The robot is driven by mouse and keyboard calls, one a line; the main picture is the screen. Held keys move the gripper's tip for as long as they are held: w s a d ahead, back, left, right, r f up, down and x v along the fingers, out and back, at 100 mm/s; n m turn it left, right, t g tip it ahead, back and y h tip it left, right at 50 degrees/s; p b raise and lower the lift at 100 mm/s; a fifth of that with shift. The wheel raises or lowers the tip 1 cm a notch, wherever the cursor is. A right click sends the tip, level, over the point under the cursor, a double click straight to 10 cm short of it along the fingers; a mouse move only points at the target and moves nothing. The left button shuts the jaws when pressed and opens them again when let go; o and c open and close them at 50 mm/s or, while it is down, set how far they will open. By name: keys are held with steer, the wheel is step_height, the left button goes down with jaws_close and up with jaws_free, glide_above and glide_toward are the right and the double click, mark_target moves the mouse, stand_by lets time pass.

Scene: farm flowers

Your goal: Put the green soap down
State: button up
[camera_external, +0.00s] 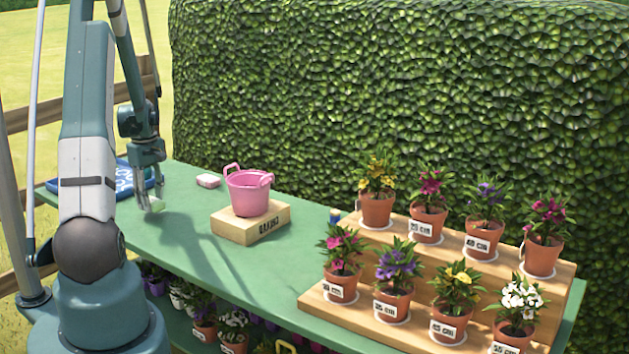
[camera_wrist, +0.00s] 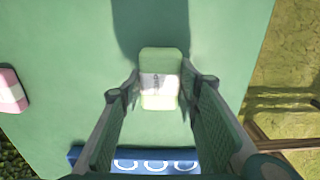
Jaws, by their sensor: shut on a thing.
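The green soap (camera_wrist: 160,62) is a pale green bar with a white band around its middle. My gripper (camera_wrist: 160,88) is shut on it, one finger at each side of the band, in the wrist view. In the external view my gripper (camera_external: 148,198) hangs at the left part of the green table, with the pale soap (camera_external: 156,205) at its fingertips. A shadow lies on the table beyond the soap in the wrist view. I cannot tell whether the soap touches the table or is held just above it.
A pink-and-white soap (camera_external: 208,181) lies near the back edge, also in the wrist view (camera_wrist: 10,92). A blue tray (camera_external: 140,178) is at the left end. A pink bucket (camera_external: 248,192) stands on a wooden block (camera_external: 262,222). Potted flowers fill a stepped wooden stand (camera_external: 400,302) at right. Green tabletop (camera_external: 200,245) is clear.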

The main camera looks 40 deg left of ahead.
mark_target(151, 200)
steer(key=shift+f, duration=1.2)
steer(key=shift+f+b, duration=0.15)
steer(key=shift+b, duration=0.15)
steer(key=o, duration=0.9)
steer(key=shift+o, duration=0.2)
steer(key=shift+r, duration=0.2)
step_height(151, 200, up, 12)
steer(key=shift+p, duration=1.25)
